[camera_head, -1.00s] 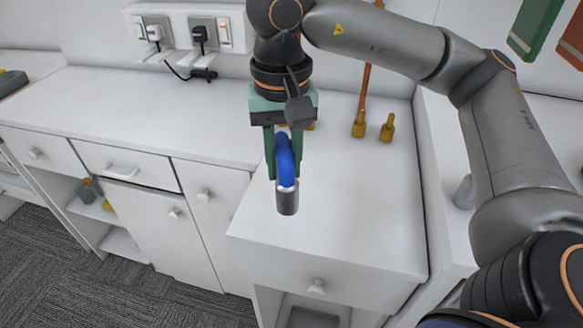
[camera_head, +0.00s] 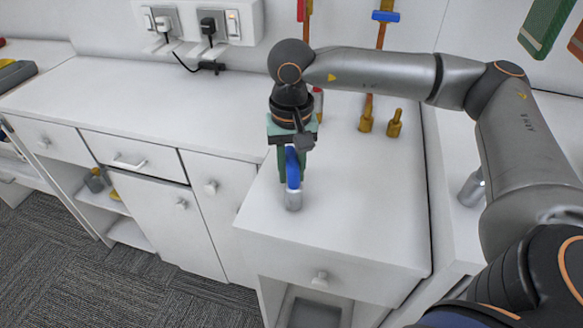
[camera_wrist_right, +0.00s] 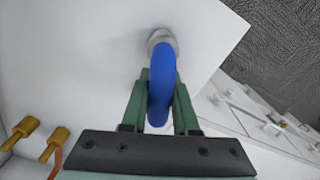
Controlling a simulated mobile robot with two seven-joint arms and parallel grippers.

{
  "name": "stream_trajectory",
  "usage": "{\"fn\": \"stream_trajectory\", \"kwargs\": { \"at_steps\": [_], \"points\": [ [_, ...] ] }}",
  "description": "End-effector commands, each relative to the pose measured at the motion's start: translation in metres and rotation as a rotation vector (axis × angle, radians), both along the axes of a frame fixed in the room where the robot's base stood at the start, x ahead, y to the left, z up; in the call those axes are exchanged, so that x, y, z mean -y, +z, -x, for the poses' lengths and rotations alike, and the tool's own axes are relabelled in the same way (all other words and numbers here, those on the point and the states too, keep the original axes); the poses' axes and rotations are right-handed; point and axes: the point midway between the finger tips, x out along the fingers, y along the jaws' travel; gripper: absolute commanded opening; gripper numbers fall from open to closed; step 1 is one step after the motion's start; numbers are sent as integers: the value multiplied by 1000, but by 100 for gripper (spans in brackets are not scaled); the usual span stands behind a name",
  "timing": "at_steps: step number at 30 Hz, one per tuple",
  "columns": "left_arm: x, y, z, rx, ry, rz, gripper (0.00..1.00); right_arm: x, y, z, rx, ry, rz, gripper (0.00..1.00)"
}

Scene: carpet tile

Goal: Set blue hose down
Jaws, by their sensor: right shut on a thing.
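The blue hose (camera_head: 292,168) has a silver metal end (camera_head: 293,201) that points down at the white counter top. My right gripper (camera_head: 291,175) is shut on the blue hose, with green fingers on both sides of it. In the right wrist view the hose (camera_wrist_right: 161,85) sits between the fingers (camera_wrist_right: 160,105), and its metal end (camera_wrist_right: 160,38) is at or close above the counter; I cannot tell if they touch. My left gripper is not in view.
The white counter (camera_head: 350,220) has free room around the hose. Brass fittings (camera_head: 394,123) stand behind it to the right. Sockets with plugs (camera_head: 207,27) are on the back wall. A grey cylinder (camera_head: 472,188) is at the right. Carpet (camera_head: 110,285) lies below.

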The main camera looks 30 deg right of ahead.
Motion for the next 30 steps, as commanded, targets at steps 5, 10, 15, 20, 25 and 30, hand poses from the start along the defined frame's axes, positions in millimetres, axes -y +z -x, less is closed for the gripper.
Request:
{"fn": "stream_trajectory", "kwargs": {
  "at_steps": [5, 10, 15, 20, 25, 30],
  "points": [
    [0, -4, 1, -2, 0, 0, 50, 0, -4, 0, -1, 0, 0, 0],
    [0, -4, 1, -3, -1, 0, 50, 0, -3, 0, -1, 0, 0, 41],
    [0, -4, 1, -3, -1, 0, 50, 0, -4, 0, -2, 0, 0, 58],
    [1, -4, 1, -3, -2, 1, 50, 0, -3, 0, -1, 0, 0, 58],
    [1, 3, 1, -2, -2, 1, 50, 0, 4, 0, 0, 0, 0, 58],
    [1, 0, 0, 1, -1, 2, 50, -1, 30, -1, 3, 0, -2, 58]
  ]
}}
